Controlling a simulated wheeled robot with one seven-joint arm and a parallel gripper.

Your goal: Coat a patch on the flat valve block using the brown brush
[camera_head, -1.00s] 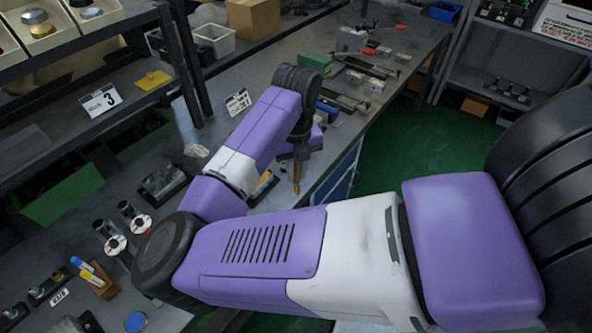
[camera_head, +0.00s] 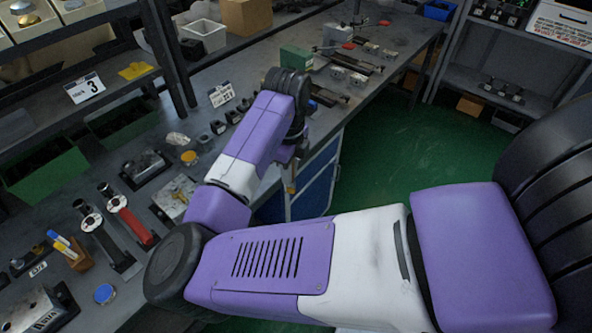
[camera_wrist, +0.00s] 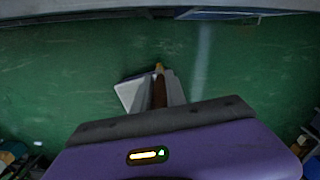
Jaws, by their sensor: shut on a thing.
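My gripper (camera_wrist: 152,92) is shut on a brown brush (camera_wrist: 160,93). In the wrist view the brush's yellowish end points away from the purple gripper body, over green floor. In the head view the brush (camera_head: 292,178) hangs near upright by the bench's front edge, and my arm hides most of the gripper. On the bench, left of my arm, a low block with a pale top (camera_head: 174,196) and a dark-based metal block (camera_head: 145,167) lie apart from the brush. I cannot tell for certain which is the flat valve block.
The bench (camera_head: 205,78) runs from lower left to upper right. Two upright cylinders, one with a red handle (camera_head: 138,228), a pen holder (camera_head: 78,258) and a blue disc (camera_head: 104,293) stand at left. A shelf post (camera_head: 170,60) rises behind. The green floor (camera_head: 400,150) is clear at right.

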